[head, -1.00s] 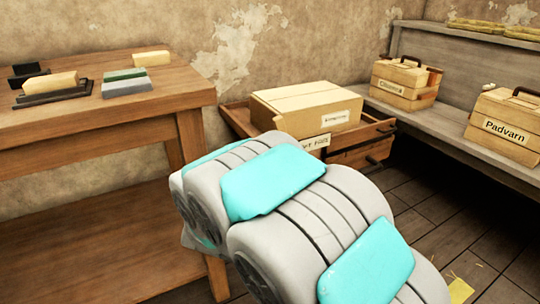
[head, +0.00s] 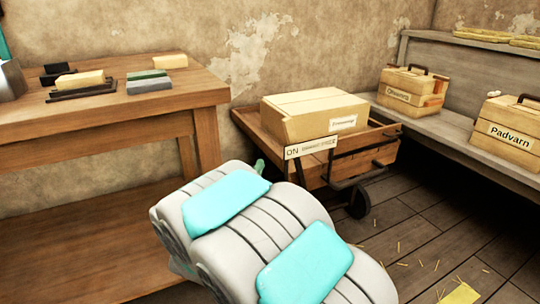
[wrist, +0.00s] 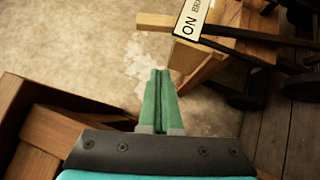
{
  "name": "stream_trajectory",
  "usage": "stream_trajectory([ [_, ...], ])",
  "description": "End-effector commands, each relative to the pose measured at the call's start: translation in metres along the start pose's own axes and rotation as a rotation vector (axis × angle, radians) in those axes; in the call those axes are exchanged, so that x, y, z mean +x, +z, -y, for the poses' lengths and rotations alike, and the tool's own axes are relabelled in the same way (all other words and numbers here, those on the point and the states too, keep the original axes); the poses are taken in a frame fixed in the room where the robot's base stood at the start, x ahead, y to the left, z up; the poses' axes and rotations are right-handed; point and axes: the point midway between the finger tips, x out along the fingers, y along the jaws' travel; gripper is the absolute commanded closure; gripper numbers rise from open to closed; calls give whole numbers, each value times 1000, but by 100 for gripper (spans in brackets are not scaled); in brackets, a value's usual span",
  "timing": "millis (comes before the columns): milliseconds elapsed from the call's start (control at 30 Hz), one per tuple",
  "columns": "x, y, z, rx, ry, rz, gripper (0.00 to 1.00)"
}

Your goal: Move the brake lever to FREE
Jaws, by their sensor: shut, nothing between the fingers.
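The brake plate (head: 310,147) is a pale strip on the front of a wooden handcart, with ON readable at its left end and the rest too small to read. In the wrist view the plate (wrist: 192,20) shows ON at its lower end. A bar with a wooden grip (wrist: 155,19) and a dark shaft passes beside the ON end; it looks like the brake lever. I cannot make it out clearly in the head view. My gripper (wrist: 159,75) has its green fingers together, empty, and apart from the bar. In the head view my arm hides most of it.
The handcart carries a cardboard box (head: 315,115) and has a dark wheel (head: 358,202). A wooden workbench (head: 110,118) with several blocks stands at left. A grey shelf at right holds wooden crates (head: 412,90). Floor (head: 410,230) is open at lower right.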

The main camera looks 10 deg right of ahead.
Motion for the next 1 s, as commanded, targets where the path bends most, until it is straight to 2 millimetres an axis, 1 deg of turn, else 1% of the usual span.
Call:
stream_trajectory([
  [167,24,2,2,-1,-1,4,100],
  [567,97,2,1,2,0,3,100],
  [600,101,7,1,2,0,4,100],
  [800,117,24,1,1,-1,3,100],
  [1000,122,28,1,0,-1,0,100],
])
